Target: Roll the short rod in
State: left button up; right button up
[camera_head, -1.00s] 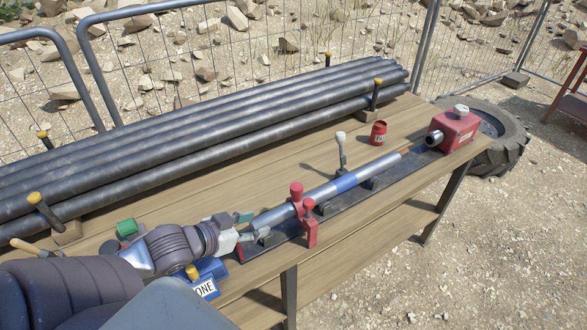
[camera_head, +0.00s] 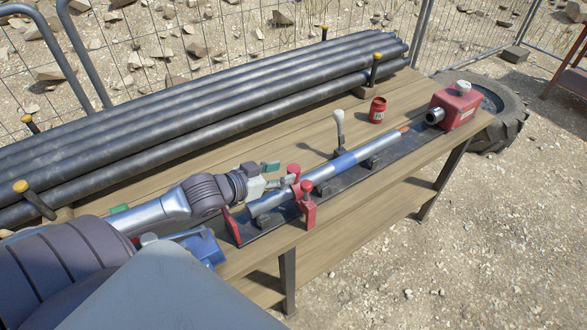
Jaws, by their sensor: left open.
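The short rod, silver with a blue band (camera_head: 344,161), lies along a black rail (camera_head: 391,156) on the bench. Its far orange tip is apart from the silver socket (camera_head: 434,116) of the red box (camera_head: 457,106). A red clamp (camera_head: 308,203) stands around the rod's near part. My left gripper (camera_head: 279,177) is open beside the near clamp post, above and left of the rod. I cannot tell whether a finger touches the rod or clamp. My right gripper is not in view.
Long dark pipes (camera_head: 200,125) lie between yellow-topped posts at the back. A red can (camera_head: 377,110) and a white-knobbed lever (camera_head: 339,128) stand behind the rail. A blue item (camera_head: 205,246) sits at the near end. The bench front (camera_head: 360,215) is clear.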

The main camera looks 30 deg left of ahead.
aim_at(291, 170)
pick_arm(q)
jog(key=x, duration=0.3)
jog(key=shift+w+f, duration=0.1)
jog(key=shift+w, duration=0.25)
jog(key=shift+w+d+f, duration=0.15)
jog(key=shift+w+f, duration=0.15)
jog(key=shift+w, duration=0.2)
jog(key=shift+w+d+f, duration=0.1)
jog(key=shift+w, duration=0.1)
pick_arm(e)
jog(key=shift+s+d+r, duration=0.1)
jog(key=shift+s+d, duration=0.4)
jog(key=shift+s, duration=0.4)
pick_arm(q)
grip_shut()
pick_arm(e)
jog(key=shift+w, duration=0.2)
